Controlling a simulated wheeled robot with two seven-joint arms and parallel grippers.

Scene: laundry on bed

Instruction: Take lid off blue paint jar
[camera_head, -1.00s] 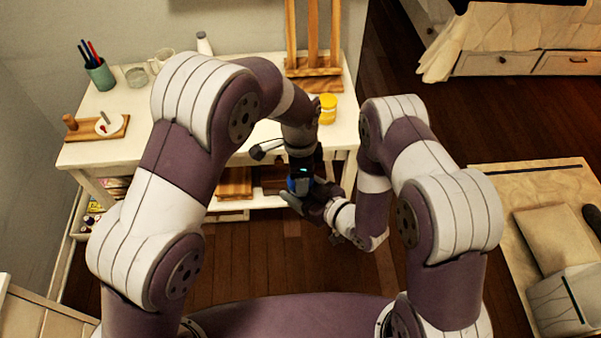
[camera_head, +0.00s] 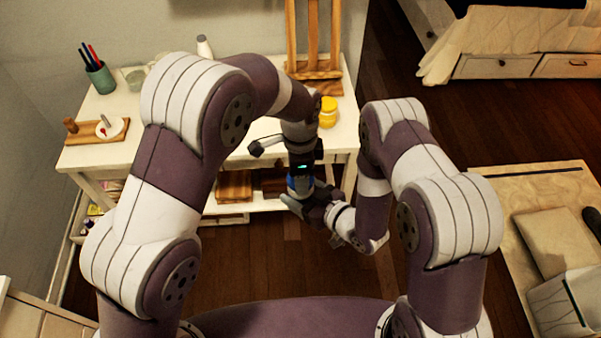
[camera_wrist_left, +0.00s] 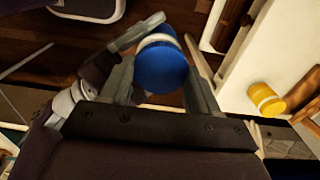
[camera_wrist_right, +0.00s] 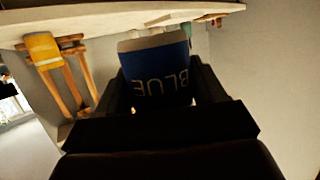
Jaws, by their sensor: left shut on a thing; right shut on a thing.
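The blue paint jar (camera_wrist_right: 158,82), labelled BLUE, is held in front of the table between my two grippers. My right gripper (camera_wrist_right: 160,92) is shut around its body. The jar also shows in the head view (camera_head: 297,190), mostly covered by the grippers. Its blue lid (camera_wrist_left: 160,70) faces the left wrist camera. My left gripper (camera_wrist_left: 160,76) comes from above and is shut on the lid, one finger on each side. The lid appears to sit on the jar, and I see no clear gap. The lid is hidden in the right wrist view.
The white table (camera_head: 110,155) stands behind my grippers. It holds a yellow jar (camera_head: 328,112), an easel (camera_head: 314,68), a pen cup (camera_head: 100,78) and a wooden board (camera_head: 85,134). Its lower shelf has wooden boxes (camera_head: 235,185). The floor in front is clear.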

